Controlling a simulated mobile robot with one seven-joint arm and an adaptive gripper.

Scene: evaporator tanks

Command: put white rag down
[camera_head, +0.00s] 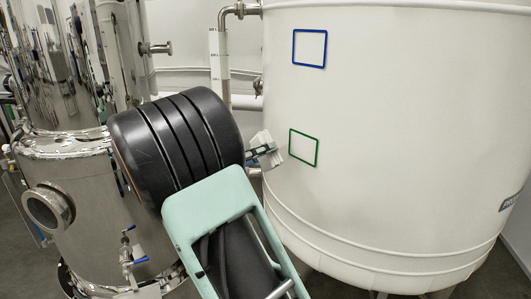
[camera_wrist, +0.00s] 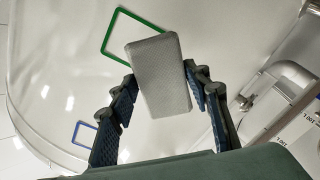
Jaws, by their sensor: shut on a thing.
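The white rag (camera_wrist: 158,75) looks like a pale grey-white folded block in the wrist view. My gripper (camera_wrist: 160,84) is shut on it, with one dark finger on each side. In the head view the rag (camera_head: 265,141) shows small at the end of my gripper (camera_head: 262,152), beside the large white tank. The rag is held up in the air, close to the tank wall. I cannot tell whether it touches the wall. My arm hides part of the area below it.
The large white tank (camera_head: 400,120) fills the right. It bears a blue square outline (camera_head: 310,48) and, lower, a green one (camera_head: 303,147) just right of the rag. A shiny steel tank (camera_head: 75,190) stands left. Pipes (camera_head: 224,60) run between the tanks.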

